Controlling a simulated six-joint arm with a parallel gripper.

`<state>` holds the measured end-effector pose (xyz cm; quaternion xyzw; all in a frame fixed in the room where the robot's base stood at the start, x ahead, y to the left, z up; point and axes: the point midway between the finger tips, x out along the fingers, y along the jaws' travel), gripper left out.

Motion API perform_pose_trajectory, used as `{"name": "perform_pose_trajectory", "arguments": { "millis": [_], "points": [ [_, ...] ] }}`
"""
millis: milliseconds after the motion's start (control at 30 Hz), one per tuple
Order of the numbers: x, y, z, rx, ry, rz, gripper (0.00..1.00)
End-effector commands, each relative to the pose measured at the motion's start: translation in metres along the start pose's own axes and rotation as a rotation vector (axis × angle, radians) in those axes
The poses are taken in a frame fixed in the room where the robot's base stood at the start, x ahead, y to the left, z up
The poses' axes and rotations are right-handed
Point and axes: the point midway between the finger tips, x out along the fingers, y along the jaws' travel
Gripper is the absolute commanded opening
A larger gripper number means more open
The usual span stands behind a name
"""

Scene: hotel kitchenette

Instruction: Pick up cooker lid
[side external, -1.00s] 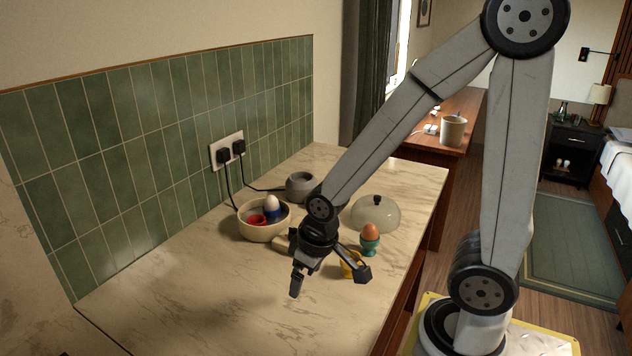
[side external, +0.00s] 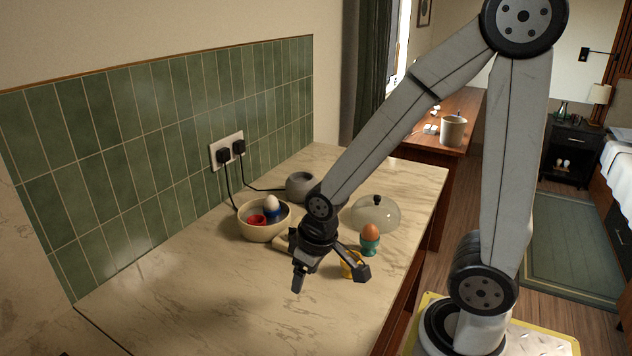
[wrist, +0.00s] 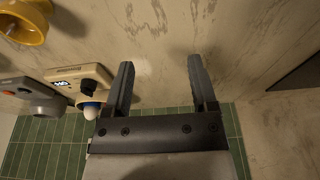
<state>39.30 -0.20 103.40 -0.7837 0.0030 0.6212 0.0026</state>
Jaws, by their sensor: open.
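The cooker lid (side external: 376,216) is a clear dome with a black knob. It rests on the marble counter behind an orange-brown egg in a teal cup (side external: 370,247) in the side view, and I cannot find it in the wrist view. My gripper (side external: 330,281) is open and empty above the counter, nearer the camera than the lid and well apart from it. In the wrist view my gripper (wrist: 161,62) has both fingers spread over bare counter.
A cream bowl (side external: 262,232) holds a red cup and a white egg in a blue cup. A yellow cup (side external: 346,270) is partly hidden by my gripper. Counter (side external: 200,300) at front left is clear; tiled wall (side external: 130,150) behind.

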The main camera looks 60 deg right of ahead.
Motion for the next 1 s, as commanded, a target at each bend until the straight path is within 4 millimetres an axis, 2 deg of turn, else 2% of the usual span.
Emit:
{"name": "perform_pose_trajectory", "arguments": {
  "millis": [167,367,500,700,867,1000],
  "points": [
    [0.000,0.016,-0.013,0.066,-0.012,0.012,0.74],
    [-0.002,0.062,-0.041,0.230,-0.042,0.040,0.74],
    [-0.005,0.110,-0.059,0.381,-0.072,0.063,0.74],
    [-0.012,0.186,-0.070,0.600,-0.111,0.091,0.74],
    [-0.020,0.250,-0.066,0.775,-0.141,0.109,0.74],
    [-0.028,0.306,-0.052,0.927,-0.164,0.122,0.74]
  ]
}}
